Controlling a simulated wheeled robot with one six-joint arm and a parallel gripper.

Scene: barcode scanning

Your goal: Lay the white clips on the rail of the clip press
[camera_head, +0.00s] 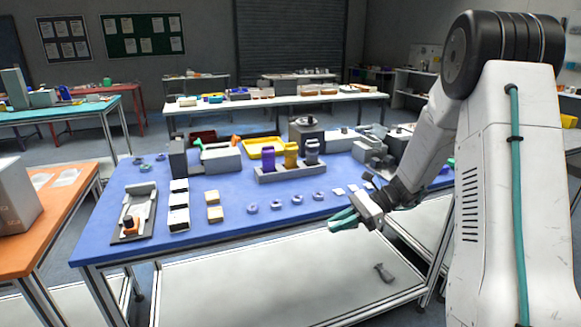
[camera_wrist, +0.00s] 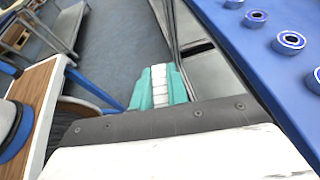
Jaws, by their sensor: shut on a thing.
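My gripper (camera_head: 345,220) is beyond the front edge of the blue table, at the right. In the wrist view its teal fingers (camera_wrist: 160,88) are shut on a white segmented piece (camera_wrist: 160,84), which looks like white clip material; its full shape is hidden. Small flat white pieces (camera_head: 338,191), possibly clips, lie on the table just behind the gripper. A grey device with an orange lever (camera_head: 221,157) stands at the back left of the table. A fixture with an orange block (camera_head: 136,212) lies at the left. I cannot tell which is the clip press, and no rail is clear.
The blue table (camera_head: 240,238) holds several blue-grey rings (camera_head: 275,205), also in the wrist view (camera_wrist: 290,40). White boxes (camera_head: 179,205), yellowish blocks (camera_head: 213,205), a bottle rack (camera_head: 290,171) and a yellow tray (camera_head: 262,146) stand there too. The front strip is clear. A lower shelf (camera_head: 270,285) lies below.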

